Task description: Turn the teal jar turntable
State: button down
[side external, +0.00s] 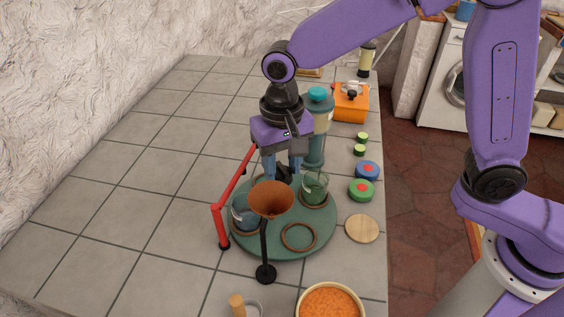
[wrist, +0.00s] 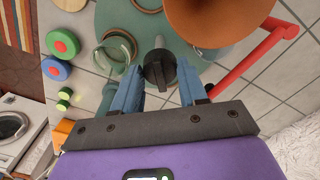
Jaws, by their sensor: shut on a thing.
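The teal turntable (side external: 325,228) lies flat on the tiled counter; it also shows in the wrist view (wrist: 190,60). A dark knob (wrist: 158,68) with a raised grip stands on it. My gripper (side external: 282,172) points down over the turntable, its blue fingers on either side of the knob and shut on it. One glass jar (side external: 314,188) sits at the turntable's right and another (side external: 241,214) at its left, partly behind a funnel. A brown ring (side external: 298,237) at the front is empty. The back of the turntable is partly hidden by my gripper.
A brown funnel (side external: 271,199) on a black stand rises at the turntable's front left. A red bar (side external: 233,182) runs along its left. Green (side external: 361,190) and blue (side external: 367,171) discs and a wooden disc (side external: 361,229) lie right. A tall jar (side external: 318,125) stands behind.

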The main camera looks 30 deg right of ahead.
jog(key=shift+r+m, duration=0.1)
jog(key=shift+m, duration=1.8)
jog(key=shift+w+m, duration=0.1)
jog(key=shift+m, duration=1.7)
jog(key=c, duration=0.9)
grip_release()
notch_tip(320, 180, up, 17)
jog(key=shift+r, duration=0.2)
jog(key=shift+f, duration=0.1)
